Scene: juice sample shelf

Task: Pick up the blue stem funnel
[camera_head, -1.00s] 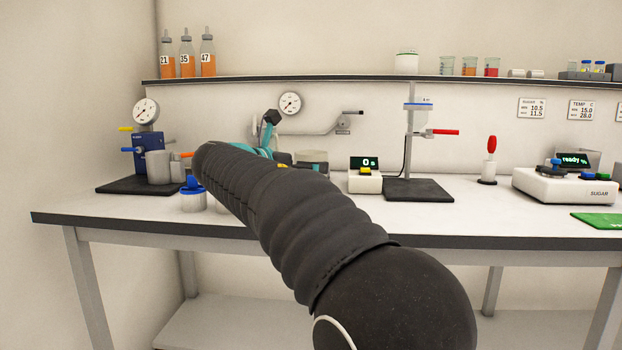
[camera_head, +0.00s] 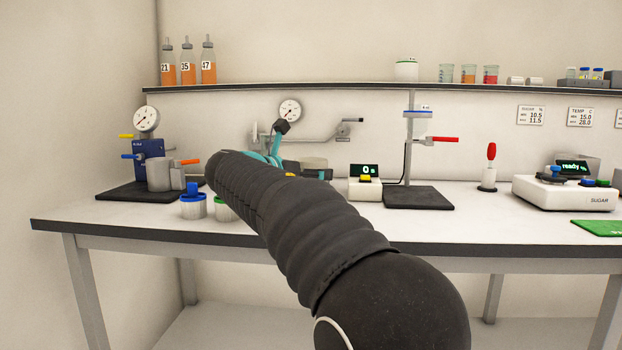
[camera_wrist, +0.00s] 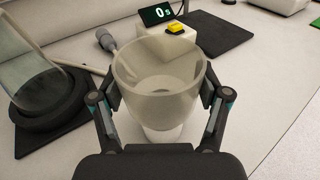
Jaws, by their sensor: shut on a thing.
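In the wrist view my gripper (camera_wrist: 159,105) is shut on a pale, translucent, wide-mouthed funnel-like cup (camera_wrist: 158,80), with one finger against each side. The cup is empty and narrows to a whitish lower part; no blue stem shows, and its underside is hidden. In the head view my dark arm covers most of the gripper and I cannot make out the held cup for certain. A white pot with a blue band and an upright blue piece (camera_head: 193,190) stands at the left front of the bench.
A timer with a yellow button (camera_wrist: 180,29) is just beyond the cup. A black round base with a glass vessel (camera_wrist: 35,90) is at left, and a grey-handled tool (camera_wrist: 107,40) nearby. The stand's black base (camera_head: 418,197) is right of the timer.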

